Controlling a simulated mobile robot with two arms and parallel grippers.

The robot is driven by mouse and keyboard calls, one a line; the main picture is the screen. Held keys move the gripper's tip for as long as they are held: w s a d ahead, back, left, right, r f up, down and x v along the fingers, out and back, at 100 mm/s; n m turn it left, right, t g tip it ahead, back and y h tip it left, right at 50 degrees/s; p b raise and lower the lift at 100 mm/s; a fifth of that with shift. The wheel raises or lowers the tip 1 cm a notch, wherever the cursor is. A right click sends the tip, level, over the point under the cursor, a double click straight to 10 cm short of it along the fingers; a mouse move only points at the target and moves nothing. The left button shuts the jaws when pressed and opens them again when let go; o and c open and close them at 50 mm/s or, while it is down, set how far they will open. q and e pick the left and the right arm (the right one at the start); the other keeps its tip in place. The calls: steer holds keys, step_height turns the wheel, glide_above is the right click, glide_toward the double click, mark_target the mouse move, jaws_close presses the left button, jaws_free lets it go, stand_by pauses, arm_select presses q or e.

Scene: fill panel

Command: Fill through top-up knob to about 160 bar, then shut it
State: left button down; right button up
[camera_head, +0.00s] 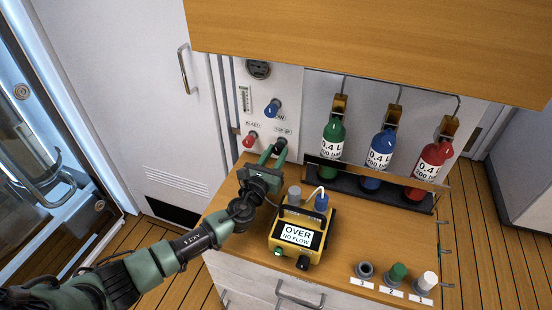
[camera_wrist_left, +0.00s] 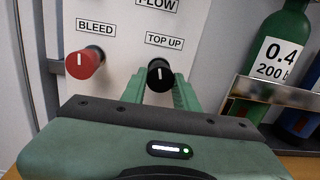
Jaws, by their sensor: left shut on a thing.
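The black top-up knob (camera_wrist_left: 159,75) sits on the white fill panel (camera_head: 290,85), under its TOP UP label. A white mark on the knob's face points straight up. My left gripper (camera_head: 274,152) reaches the panel from the lower left, and in the left wrist view its green fingers (camera_wrist_left: 160,90) close around the knob. The blue flow knob (camera_head: 272,108) is above. The gauge (camera_head: 258,69) is too small to read. My right gripper is not in view.
A yellow meter (camera_head: 300,238) reading "OVER NO FLOW" stands on the wooden counter (camera_head: 345,225), right of my left gripper. Green (camera_head: 332,140), blue (camera_head: 381,150) and red (camera_head: 432,165) bottles stand in a rack. Capped fittings (camera_head: 397,271) sit at the front right. A wooden overhang (camera_head: 380,40) is above.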

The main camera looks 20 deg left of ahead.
arm_select(q)
steer(key=n+b, duration=0.1)
steer(key=n, duration=0.2)
steer(key=n+b, duration=0.2)
steer(key=shift+d+f+n+b, duration=0.1)
steer(key=shift+f+n+b, duration=0.1)
steer(key=shift+n+b, duration=0.15)
steer(key=n+b, duration=0.1)
steer(key=n, duration=0.2)
steer(key=shift+r+n+y, duration=0.1)
steer(key=shift+n+y, duration=0.15)
steer(key=shift+y, duration=0.05)
steer(key=shift+r+n+b, duration=0.1)
steer(key=shift+n+b, duration=0.45)
steer(key=shift+n, duration=0.65)
steer(key=c, duration=1.1)
jaws_free()
steer(key=shift+s, duration=0.1)
steer(key=s, duration=0.7)
steer(key=shift+s+f, duration=0.2)
steer(key=shift+s, duration=0.15)
